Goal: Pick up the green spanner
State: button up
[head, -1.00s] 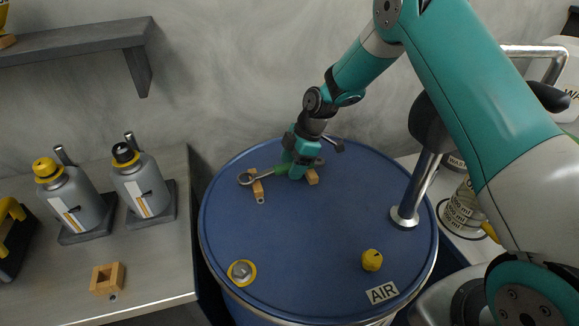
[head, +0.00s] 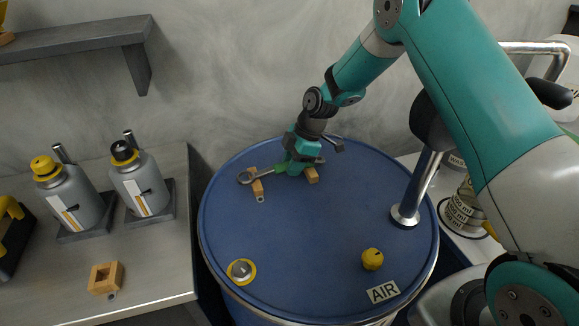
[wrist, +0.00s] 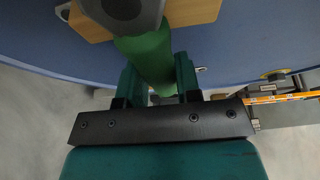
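The green spanner (head: 279,168) has a grey ring end and a green handle. In the head view it lies across two wooden blocks on the blue drum lid, its ring end beyond the left block (head: 257,187). The right block (head: 312,175) is partly behind my gripper. My gripper (head: 294,169) is down at the handle. In the wrist view the green handle (wrist: 150,58) fills the gap between both fingers (wrist: 160,78), which look closed against it. I cannot tell whether the spanner is clear of the blocks.
The drum lid (head: 310,240) carries a yellow knob (head: 372,259), a yellow-ringed fitting (head: 241,271) and a metal post (head: 405,216) at right. A bench (head: 160,270) at left holds two grey bottles (head: 72,195) and a wooden holder (head: 105,278). A wall stands behind; the lid's middle is clear.

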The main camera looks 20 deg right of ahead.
grip_shut()
